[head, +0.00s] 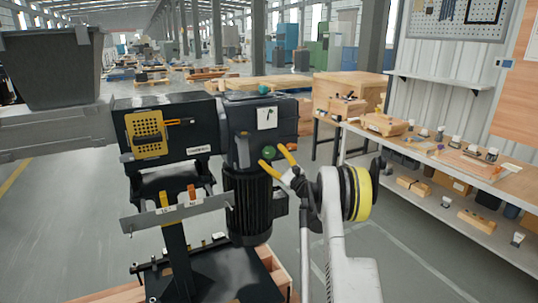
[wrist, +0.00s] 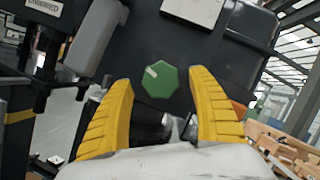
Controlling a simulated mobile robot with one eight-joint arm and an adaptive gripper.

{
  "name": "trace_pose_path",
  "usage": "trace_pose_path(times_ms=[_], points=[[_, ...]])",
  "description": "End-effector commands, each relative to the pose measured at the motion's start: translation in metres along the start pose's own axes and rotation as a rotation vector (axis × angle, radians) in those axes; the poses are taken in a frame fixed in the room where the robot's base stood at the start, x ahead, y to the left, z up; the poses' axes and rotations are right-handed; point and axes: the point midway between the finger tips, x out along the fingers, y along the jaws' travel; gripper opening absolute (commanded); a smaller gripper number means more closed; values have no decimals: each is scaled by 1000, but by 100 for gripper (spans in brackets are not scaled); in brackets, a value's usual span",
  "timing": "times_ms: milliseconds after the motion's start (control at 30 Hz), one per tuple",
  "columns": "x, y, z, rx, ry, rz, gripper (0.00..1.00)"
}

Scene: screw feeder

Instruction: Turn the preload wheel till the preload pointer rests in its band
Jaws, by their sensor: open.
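A green, eight-sided wheel (head: 268,151) with a pale mark is on the dark face of the feeder's motor housing; I take it for the preload wheel. It shows whole in the wrist view (wrist: 161,84), between and beyond my yellow fingertips, with gaps on both sides. My gripper (head: 272,155) is open and empty in front of it, pointing at it, and does not visibly touch it. A white gauge plate (head: 267,117) with a dark mark is above the wheel; its pointer and band are too small to read. Only the plate's lower edge (wrist: 192,10) shows in the wrist view.
An orange part (head: 293,147) sits right of the wheel. A ribbed black motor (head: 252,205) stands below, and a yellow perforated cover (head: 146,135) is to the left. A slanted metal rail (head: 178,211) is at lower left. A workbench (head: 450,165) with small parts is at right.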

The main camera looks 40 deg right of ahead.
Motion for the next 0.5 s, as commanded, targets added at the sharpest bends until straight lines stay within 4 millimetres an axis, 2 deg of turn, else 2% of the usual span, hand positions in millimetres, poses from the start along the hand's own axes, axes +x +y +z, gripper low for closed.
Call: trace_pose_path(times_ms=[300, 500], points=[[-71, 0, 0, -1, 1, -1, 69], [-97, 0, 1, 1, -1, 0, 69]])
